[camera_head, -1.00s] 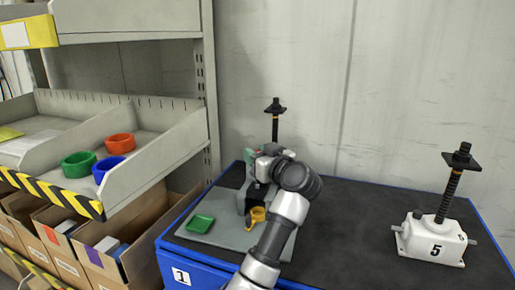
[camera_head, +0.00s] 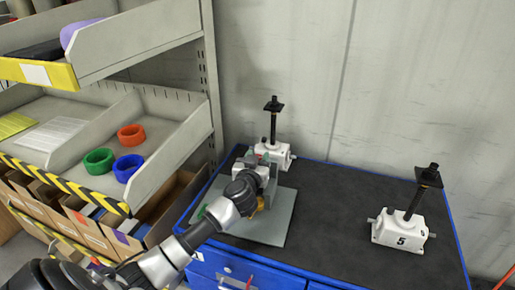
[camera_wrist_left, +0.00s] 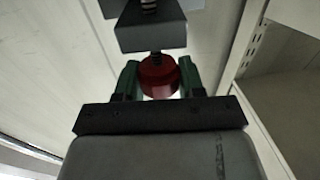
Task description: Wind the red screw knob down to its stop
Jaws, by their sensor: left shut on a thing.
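The red screw knob (camera_wrist_left: 160,80) shows in the left wrist view, under a dark block with a threaded screw (camera_wrist_left: 156,57). My left gripper (camera_wrist_left: 158,76) is shut on it, with a green finger on either side. In the head view my left gripper (camera_head: 258,165) is at the grey fixture (camera_head: 269,184) on the grey plate (camera_head: 281,217); my wrist covers much of it, and I cannot make out the knob clearly there. My right gripper is not in view.
A white screw jack (camera_head: 284,160) with a tall black screw stands just behind. Another white jack marked 5 (camera_head: 388,236) stands at the right. A yellow part (camera_head: 261,204) is partly hidden by my wrist. The dark table top (camera_head: 335,215) between is clear. Shelving stands at the left.

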